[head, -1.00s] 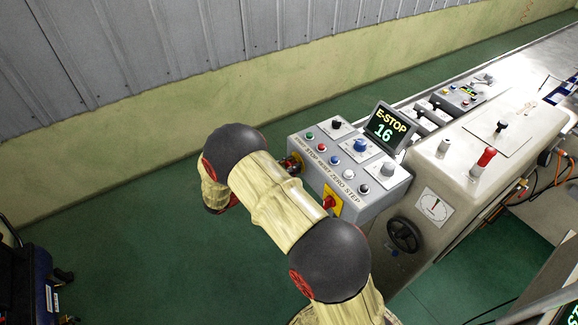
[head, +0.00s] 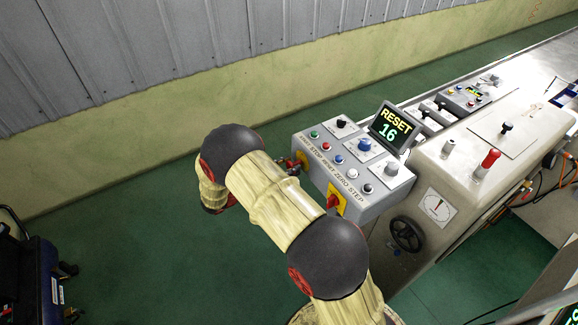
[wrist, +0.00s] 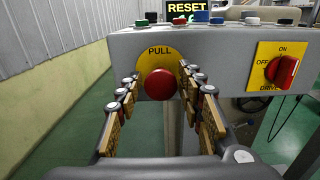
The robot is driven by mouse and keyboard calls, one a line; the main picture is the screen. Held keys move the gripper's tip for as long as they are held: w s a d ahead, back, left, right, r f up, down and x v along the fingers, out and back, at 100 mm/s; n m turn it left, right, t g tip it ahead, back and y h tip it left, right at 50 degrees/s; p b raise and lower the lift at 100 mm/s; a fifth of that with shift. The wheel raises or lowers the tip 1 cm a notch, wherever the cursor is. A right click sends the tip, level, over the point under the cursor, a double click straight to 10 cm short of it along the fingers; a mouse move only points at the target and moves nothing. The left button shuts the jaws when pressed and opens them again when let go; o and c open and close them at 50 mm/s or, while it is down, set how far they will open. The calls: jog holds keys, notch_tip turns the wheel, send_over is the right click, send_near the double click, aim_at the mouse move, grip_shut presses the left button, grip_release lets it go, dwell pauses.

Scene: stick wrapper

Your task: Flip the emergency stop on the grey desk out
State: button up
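The grey desk (head: 376,207) has a sloped top with buttons and knobs. Its emergency stop (wrist: 160,84) is a red mushroom button on a round yellow plate marked PULL, on the desk's front face in the wrist view. My gripper (wrist: 158,88) has its two fingers apart, one on each side of the red button. I cannot tell whether the fingers touch it. In the head view my gripper (head: 296,164) is at the desk's left front, mostly hidden behind my arm. The desk's display (head: 393,127) reads RESET and 16.
A red rotary switch on a yellow plate (wrist: 281,70), marked ON, OFF and DRIVE, sits right of the button. A beige machine with a black handwheel (head: 406,234) stands right of the desk. Green floor lies open to the left, before the wall (head: 120,165).

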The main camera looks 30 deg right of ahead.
jog(key=shift+o, duration=0.7)
jog(key=shift+d, duration=0.1)
jog(key=a, duration=1.2)
jog(key=shift+s, duration=0.2)
